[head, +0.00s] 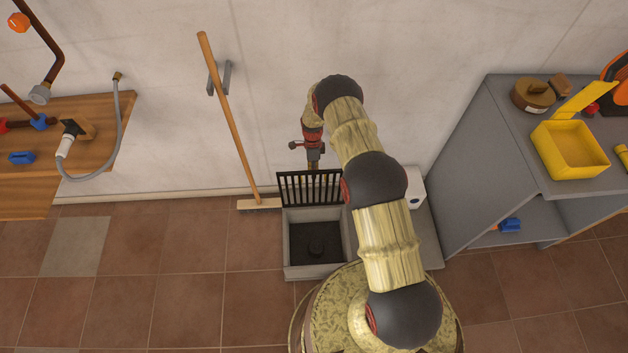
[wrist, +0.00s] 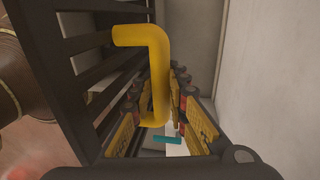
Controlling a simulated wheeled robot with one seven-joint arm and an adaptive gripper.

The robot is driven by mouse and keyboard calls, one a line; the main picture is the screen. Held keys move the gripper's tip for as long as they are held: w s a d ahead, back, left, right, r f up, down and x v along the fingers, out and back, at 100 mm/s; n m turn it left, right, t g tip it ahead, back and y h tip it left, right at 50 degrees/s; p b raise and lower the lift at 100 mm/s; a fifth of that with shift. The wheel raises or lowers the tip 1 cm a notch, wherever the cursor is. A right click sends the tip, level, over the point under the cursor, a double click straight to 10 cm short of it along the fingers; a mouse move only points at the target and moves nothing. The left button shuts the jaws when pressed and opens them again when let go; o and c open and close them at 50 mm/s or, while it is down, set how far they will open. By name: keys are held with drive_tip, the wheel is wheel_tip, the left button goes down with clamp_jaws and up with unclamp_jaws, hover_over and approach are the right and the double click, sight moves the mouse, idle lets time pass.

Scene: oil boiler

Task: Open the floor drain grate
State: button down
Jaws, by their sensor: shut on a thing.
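The black barred grate (head: 310,187) stands about upright at the back edge of the floor drain (head: 303,272). The drain's grey square frame is uncovered and its dark inside shows. In the wrist view the grate's dark bars (wrist: 88,72) fill the left side, with a yellow bent handle (wrist: 155,45) fixed to them. My gripper (wrist: 163,112) is shut on the yellow handle, its two yellow-and-black fingers on either side of it. In the head view my wrist hangs behind the grate, near the wall, and the fingertips are hidden.
A broom (head: 232,125) leans on the wall left of the drain. A wooden bench (head: 75,150) with a hose is at far left. A grey shelf (head: 480,150) with a yellow box (head: 570,150) stands at right.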

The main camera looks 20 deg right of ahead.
drive_tip(key=shift+w, duration=0.7)
drive_tip(key=shift+w+r, duration=0.1)
drive_tip(key=c, duration=2)
unclamp_jaws()
drive_tip(key=shift+c, duration=0.2)
drive_tip(key=o, duration=0.3)
drive_tip(key=shift+s, duration=0.2)
drive_tip(key=shift+d, duration=0.1)
drive_tip(key=r, duration=0.3)
drive_tip(key=w+r, duration=0.1)
drive_tip(key=r, duration=0.3)
drive_tip(key=w+r, duration=0.1)
drive_tip(key=r, duration=0.3)
drive_tip(key=shift+d+r, duration=0.25)
drive_tip(key=shift+d, duration=0.05)
